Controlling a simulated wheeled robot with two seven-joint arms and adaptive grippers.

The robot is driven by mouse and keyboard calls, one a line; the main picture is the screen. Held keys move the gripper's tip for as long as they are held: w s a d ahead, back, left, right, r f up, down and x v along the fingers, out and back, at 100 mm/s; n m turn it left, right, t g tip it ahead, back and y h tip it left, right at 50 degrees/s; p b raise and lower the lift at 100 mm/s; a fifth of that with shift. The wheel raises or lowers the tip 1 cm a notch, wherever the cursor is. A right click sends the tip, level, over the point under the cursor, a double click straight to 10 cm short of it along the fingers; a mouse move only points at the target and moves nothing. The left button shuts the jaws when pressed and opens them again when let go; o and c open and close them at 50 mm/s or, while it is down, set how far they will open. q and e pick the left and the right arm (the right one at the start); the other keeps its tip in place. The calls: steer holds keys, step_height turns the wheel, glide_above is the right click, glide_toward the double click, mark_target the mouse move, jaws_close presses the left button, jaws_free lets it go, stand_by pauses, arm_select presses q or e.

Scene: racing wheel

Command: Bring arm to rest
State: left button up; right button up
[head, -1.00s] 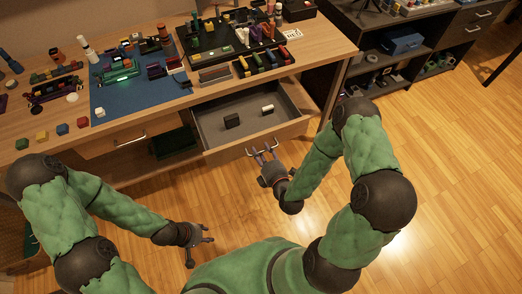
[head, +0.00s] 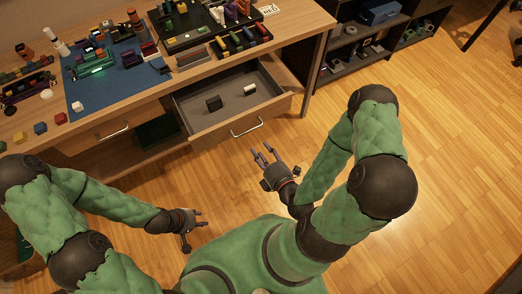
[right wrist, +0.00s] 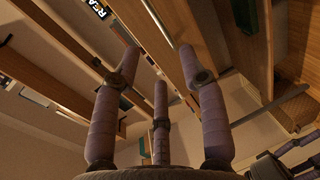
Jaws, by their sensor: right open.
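My right gripper (head: 264,155) is open and empty, in front of the open drawer (head: 195,133) and a little below its handle (head: 246,127) in the head view. A gap shows between its fingertips and the handle. In the right wrist view, its three fingers (right wrist: 160,75) are spread with nothing between them. The right arm is bent, with its elbow out to the right. My left gripper (head: 199,225) is low on the left, over the floor, with its fingers apart and nothing seen in it.
The drawer holds a black block (head: 213,103) and a white block (head: 249,89). The desk (head: 105,115) carries a blue mat (head: 125,85), a black tray (head: 170,43) and many small parts. A dark shelf (head: 340,62) stands at the back right. Wooden floor (head: 455,130) is clear on the right.

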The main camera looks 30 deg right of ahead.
stand_by(0.4)
steer(key=w+a+f+m+g+y, duration=0.1)
steer(key=a+f+m+g+y, duration=0.25)
steer(key=f+m+g, duration=0.5)
steer(key=s+a+f+m+g+p, duration=0.1)
steer(key=s+a+f+m+g, duration=0.5)
steer(key=m, duration=0.6)
steer(key=shift+s+a+f+g+p, duration=0.2)
steer(key=shift+s+a+g+p, duration=0.25)
steer(key=shift+s, duration=0.3)
stand_by(1.6)
